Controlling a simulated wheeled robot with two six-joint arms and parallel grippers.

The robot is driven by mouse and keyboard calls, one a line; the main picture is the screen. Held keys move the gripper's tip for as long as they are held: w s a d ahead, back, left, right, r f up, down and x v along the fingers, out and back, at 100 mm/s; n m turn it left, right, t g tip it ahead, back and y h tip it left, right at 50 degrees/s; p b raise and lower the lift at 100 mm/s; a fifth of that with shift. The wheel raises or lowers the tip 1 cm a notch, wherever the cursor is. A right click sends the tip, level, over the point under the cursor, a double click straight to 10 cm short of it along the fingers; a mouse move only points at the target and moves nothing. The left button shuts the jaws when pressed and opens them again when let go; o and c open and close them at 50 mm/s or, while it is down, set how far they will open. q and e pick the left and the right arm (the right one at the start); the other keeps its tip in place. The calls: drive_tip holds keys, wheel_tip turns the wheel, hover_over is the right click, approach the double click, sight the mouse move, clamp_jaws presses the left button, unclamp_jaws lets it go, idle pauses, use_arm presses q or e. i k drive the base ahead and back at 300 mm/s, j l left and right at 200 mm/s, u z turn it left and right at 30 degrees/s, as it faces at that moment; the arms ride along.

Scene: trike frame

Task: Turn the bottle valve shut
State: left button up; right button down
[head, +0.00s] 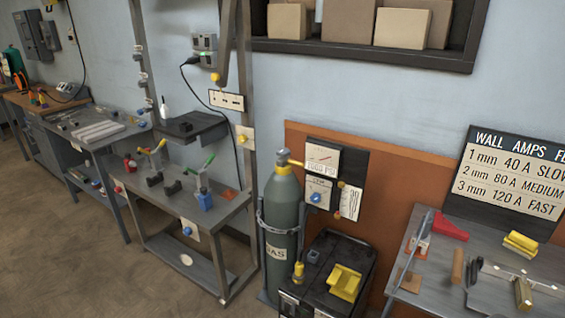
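A tall green-grey gas bottle (284,215) stands upright in a metal holder in the middle of the view. It carries a label with letters ending in "GAS". A yellow-brass valve (283,158) sits on top of the bottle, with a fitting reaching right towards a gauge panel (322,158). How far the valve is turned cannot be told at this size. Neither of my grippers is in the view.
A black cart (335,265) with a yellow block (345,283) stands right of the bottle. A grey workbench (205,215) with clamps is on the left, a welding table (490,260) on the right. Open floor (110,270) lies at the front left.

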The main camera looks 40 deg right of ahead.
sight(282, 152)
drive_tip(key=i+z, duration=0.1)
drive_tip(key=z, duration=1.1)
